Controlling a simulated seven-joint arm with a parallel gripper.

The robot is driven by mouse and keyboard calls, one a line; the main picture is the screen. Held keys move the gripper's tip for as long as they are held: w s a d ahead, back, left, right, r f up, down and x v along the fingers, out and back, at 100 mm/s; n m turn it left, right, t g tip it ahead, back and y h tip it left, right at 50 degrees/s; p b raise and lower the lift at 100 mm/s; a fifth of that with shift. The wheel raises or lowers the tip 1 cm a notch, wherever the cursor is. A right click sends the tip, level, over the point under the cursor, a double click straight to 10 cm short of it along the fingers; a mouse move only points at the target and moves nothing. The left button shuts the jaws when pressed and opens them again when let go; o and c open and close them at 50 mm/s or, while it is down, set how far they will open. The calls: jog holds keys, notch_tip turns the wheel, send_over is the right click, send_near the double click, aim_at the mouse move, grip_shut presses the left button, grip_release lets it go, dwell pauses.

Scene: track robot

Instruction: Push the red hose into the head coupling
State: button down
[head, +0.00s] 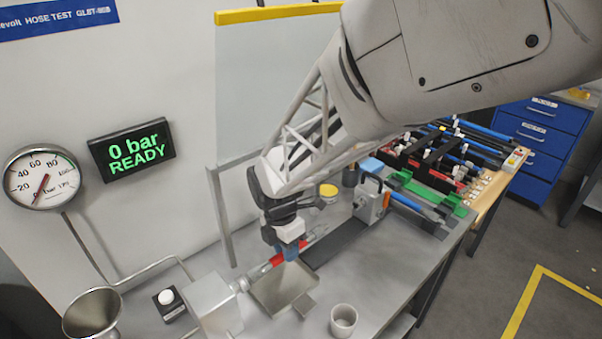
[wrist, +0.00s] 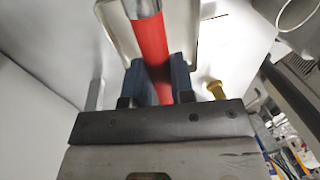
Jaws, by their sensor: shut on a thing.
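My gripper (head: 291,251) is shut on the red hose (head: 262,269), above the bench. In the wrist view the blue fingers of my gripper (wrist: 159,78) press on both sides of the red hose (wrist: 150,45), and its silver metal end (wrist: 142,8) points to the top edge. In the head view the hose points left toward the head coupling (head: 241,285) on the grey metal block (head: 213,302). The hose's left end is close to the coupling; I cannot tell whether it is inside. My fingers hide part of the hose.
A metal tray (head: 300,305) lies under the hose, and a grey cup (head: 343,320) stands to its right. A clamp block (head: 371,200) and a hose rack (head: 440,160) are farther back. The display (head: 131,150) reads "0 bar READY". A clear panel (head: 265,85) stands behind.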

jog(key=shift+s+a, duration=0.15)
jog(key=shift+s, duration=0.05)
jog(key=c, duration=0.9)
grip_release()
jog(key=shift+r, duration=0.1)
jog(key=shift+w+a+r, duration=0.15)
jog(key=shift+r, duration=1.1)
jog(key=shift+w+a+r, duration=0.15)
jog(key=shift+r, duration=1.15)
jog(key=shift+w+a+r, duration=0.15)
jog(key=shift+r, duration=1.1)
jog(key=shift+d, duration=0.1)
